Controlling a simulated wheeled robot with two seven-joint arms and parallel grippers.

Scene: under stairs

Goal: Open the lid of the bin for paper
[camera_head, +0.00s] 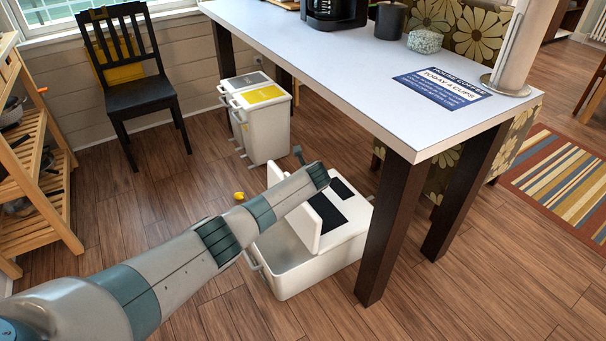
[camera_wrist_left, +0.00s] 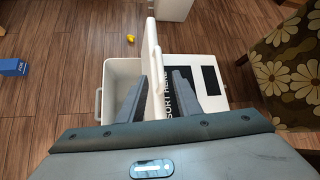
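A low white two-part bin (camera_head: 297,284) stands on the floor by the table leg; I cannot read which material it is for. One lid (camera_head: 306,232) stands about upright at its middle, and the left compartment is open and looks empty. The right half is covered, with black panels, one lettered "SORT HERE". In the left wrist view, the raised lid (camera_wrist_left: 151,42) stands between or just beyond the fingers of my left gripper (camera_wrist_left: 159,76). The fingers are apart, with a gap beside the lid; contact is unclear. In the head view my arm hides part of the bin.
A bin with a yellow lid (camera_head: 263,95) and a grey-lidded bin (camera_head: 243,80) stand under the table (camera_head: 330,62). A table leg (camera_head: 386,235) is close right of the low bin. A small yellow object (camera_head: 239,196) and a blue box (camera_wrist_left: 14,67) lie on the floor.

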